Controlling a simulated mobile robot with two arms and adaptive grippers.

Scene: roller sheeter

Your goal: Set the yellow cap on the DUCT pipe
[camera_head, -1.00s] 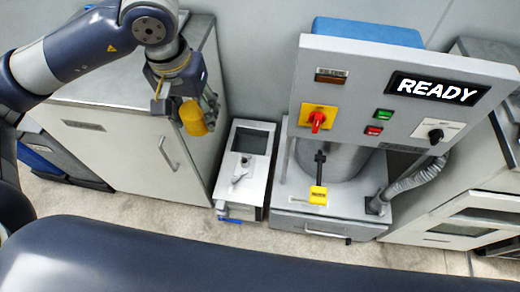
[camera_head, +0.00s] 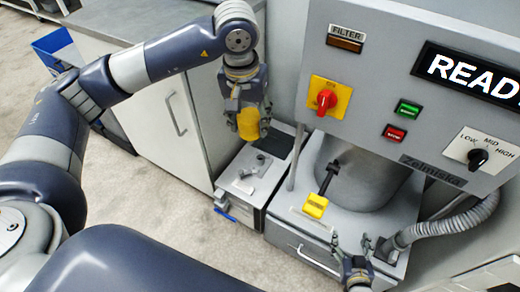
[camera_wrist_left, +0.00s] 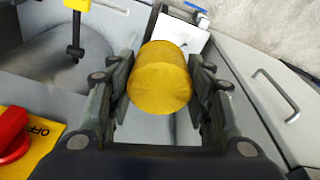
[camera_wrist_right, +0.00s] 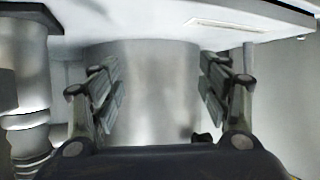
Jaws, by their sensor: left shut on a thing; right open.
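The yellow cap (camera_head: 249,125) is a short cylinder held in my left gripper (camera_head: 247,112). In the left wrist view the cap (camera_wrist_left: 160,78) sits between the two fingers, which are shut on its sides. It hangs in the air near the low grey unit. My right gripper (camera_head: 358,268) is low in front of the machine's drawer, beside the ribbed hose. In the right wrist view its fingers (camera_wrist_right: 160,80) are apart and empty, facing a grey metal cylinder (camera_wrist_right: 155,95). I cannot read a DUCT label, so I cannot tell which pipe it is.
The machine's panel (camera_head: 380,110) shows READY, with a red knob (camera_head: 326,102) and buttons. A ribbed hose (camera_head: 455,225) runs at its right. The low grey unit (camera_head: 235,190) with a blue lever stands left of the drawer (camera_head: 300,235). A white cabinet (camera_head: 178,140) stands behind my left arm.

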